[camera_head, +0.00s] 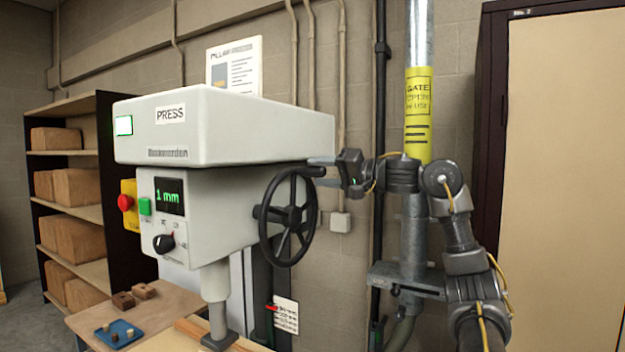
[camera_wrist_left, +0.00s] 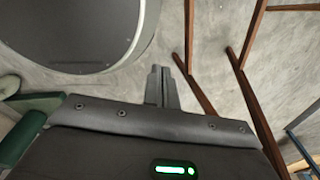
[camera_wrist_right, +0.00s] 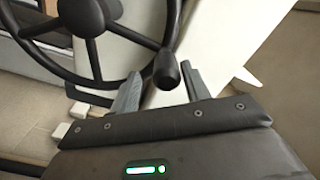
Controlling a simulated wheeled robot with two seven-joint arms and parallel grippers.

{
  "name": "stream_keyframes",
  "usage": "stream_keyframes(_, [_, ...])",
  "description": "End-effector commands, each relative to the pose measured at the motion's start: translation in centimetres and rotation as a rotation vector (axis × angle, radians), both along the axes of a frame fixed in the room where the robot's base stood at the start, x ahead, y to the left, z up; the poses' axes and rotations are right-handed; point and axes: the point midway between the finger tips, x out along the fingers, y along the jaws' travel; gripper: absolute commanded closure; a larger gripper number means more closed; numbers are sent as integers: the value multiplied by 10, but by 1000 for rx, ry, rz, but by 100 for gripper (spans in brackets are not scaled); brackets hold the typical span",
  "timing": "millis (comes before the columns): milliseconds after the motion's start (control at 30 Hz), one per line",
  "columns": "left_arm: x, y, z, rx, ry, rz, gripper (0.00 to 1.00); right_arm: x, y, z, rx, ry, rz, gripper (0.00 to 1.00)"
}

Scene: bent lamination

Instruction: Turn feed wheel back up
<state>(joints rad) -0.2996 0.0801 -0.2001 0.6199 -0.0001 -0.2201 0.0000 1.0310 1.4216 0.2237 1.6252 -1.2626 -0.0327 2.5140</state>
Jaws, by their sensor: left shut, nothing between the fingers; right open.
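The black spoked feed wheel (camera_head: 293,214) is on the right side of the grey press (camera_head: 220,125). Its handle knob (camera_wrist_right: 166,72) is at the top right of the rim. My right gripper (camera_head: 318,169) is at the knob; in the right wrist view its open fingers (camera_wrist_right: 160,88) stand either side of the knob's end. I cannot tell whether they touch it. The press display (camera_head: 169,196) reads 1 mm. The ram (camera_head: 216,300) is low, its foot near the wood on the table. My left gripper (camera_wrist_left: 161,75) is shut and empty, away from the press.
A yellow-banded post (camera_head: 418,110) stands beside my right arm. A shelf (camera_head: 90,105) with boxes is at the left, a tall cabinet (camera_head: 560,170) at the right.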

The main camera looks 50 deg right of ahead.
Motion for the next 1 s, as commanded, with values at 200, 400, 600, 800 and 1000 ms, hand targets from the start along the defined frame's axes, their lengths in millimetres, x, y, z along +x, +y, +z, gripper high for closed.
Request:
stream_keyframes(200, [0, 0, -28, 0, 0, 0, 100, -44, -5, -5, -2, -1, -2, 53])
stream_keyframes(400, [0, 0, -37, 0, 0, 0, 100, -68, -8, -3, 0, 1, -1, 53])
stream_keyframes(600, [0, 0, -38, 0, 0, 0, 100, -74, -8, -1, 1, 3, 2, 53])
stream_keyframes(800, [0, 0, -38, 0, 0, 0, 100, -74, -8, -1, 0, 2, 1, 57])
stream_keyframes(1000, [-1, 0, -48, 0, 1, 0, 100, -106, 3, 19, -215, -44, -45, 83])
